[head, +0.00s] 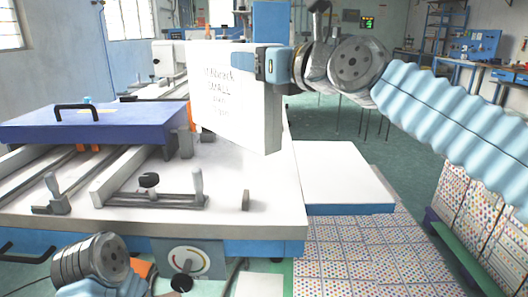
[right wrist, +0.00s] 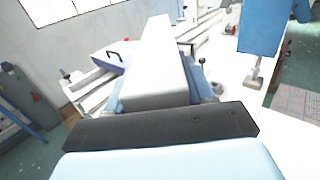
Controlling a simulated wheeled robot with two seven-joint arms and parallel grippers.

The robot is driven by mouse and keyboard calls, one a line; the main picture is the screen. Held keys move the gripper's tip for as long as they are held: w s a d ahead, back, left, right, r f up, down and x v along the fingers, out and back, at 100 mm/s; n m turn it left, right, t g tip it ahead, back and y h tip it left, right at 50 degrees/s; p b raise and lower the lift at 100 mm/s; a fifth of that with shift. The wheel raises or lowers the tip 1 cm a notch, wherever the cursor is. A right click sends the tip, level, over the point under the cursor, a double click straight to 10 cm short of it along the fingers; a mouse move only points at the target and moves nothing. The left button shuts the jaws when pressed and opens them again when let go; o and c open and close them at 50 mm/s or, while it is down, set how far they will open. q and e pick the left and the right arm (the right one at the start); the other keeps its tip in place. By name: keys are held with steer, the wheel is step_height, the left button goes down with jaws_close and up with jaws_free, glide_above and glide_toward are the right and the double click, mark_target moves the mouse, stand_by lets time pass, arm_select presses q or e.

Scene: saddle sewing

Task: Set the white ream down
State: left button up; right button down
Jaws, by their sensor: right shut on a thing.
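The white ream (head: 232,100), a slab with dark printing on its face, is upright and slightly tilted over the white worktop. It also shows in the right wrist view (right wrist: 157,65), reaching away from the gripper. My right gripper (head: 272,65) comes in from the right and is shut on the ream's upper right edge. I cannot tell whether the ream's lower edge touches the worktop. Part of my left arm shows at the bottom left of the head view, but its fingers are out of sight.
The white worktop (head: 240,215) carries rails, a lever clamp (head: 150,195) and a blue-purple lid with a black handle (head: 76,112). A lower white-topped block (head: 340,175) with a blue edge stands to the right, its top clear. A blue column (head: 270,22) rises behind the ream.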

steer(key=w+d+f+y+b, duration=0.1)
steer(key=w+d+f+b, duration=0.2)
steer(key=d+f, duration=0.6)
step_height(320, 180, down, 3)
steer(key=shift+w+d+r+n+g, duration=0.1)
steer(key=shift+w+d+n+g, duration=0.15)
steer(key=shift+w+n+g, duration=0.2)
stand_by(0.3)
steer(key=c, duration=0.8)
jaws_free()
steer(key=shift+w+f, duration=0.1)
steer(key=shift+f, duration=0.2)
steer(key=o, duration=0.4)
steer(key=shift+r, duration=0.1)
